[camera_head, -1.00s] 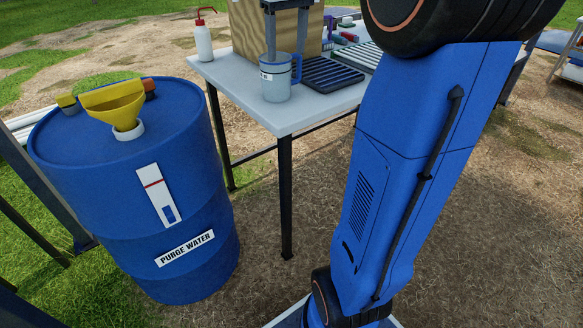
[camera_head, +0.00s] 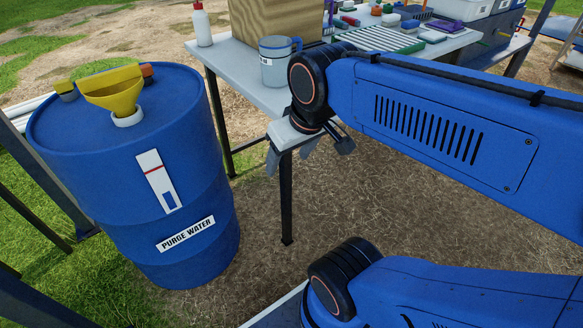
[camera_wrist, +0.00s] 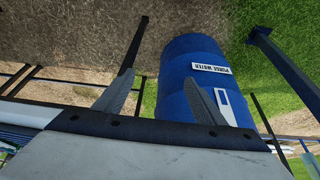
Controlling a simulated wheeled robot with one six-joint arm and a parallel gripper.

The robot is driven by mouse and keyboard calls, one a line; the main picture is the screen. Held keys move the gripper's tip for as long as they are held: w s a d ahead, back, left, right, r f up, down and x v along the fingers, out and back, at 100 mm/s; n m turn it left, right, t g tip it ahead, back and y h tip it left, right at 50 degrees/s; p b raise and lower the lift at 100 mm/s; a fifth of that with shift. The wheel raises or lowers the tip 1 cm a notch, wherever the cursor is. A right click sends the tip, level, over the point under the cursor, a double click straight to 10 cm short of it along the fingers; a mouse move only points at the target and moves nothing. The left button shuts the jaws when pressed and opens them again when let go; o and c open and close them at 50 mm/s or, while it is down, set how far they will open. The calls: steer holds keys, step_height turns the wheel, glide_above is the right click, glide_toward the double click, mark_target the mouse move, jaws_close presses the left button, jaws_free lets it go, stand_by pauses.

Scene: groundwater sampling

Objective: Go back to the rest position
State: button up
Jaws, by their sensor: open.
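My gripper (camera_head: 309,153) hangs beside the front corner of the table, its two grey fingers spread apart with nothing between them. In the wrist view the fingers (camera_wrist: 160,98) are also apart and empty, with bare ground and the blue drum beyond them. My blue arm fills the right side of the head view. A grey-blue mug (camera_head: 272,68) with a blue handle stands upright on the table, behind and above my gripper and apart from it. My wrist hides part of the table's corner and front edge.
A blue purge water drum (camera_head: 110,215) with a yellow funnel (camera_head: 117,95) stands at the left. The white table (camera_head: 232,68) bears a white bottle (camera_head: 202,25), a wooden box (camera_head: 265,20) and a ribbed rack (camera_head: 375,38). Open dirt lies below the table.

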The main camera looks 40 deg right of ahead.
steer(key=shift+s+a+f, duration=0.25)
steer(key=shift+s+f, duration=0.5)
steer(key=shift+f, duration=0.25)
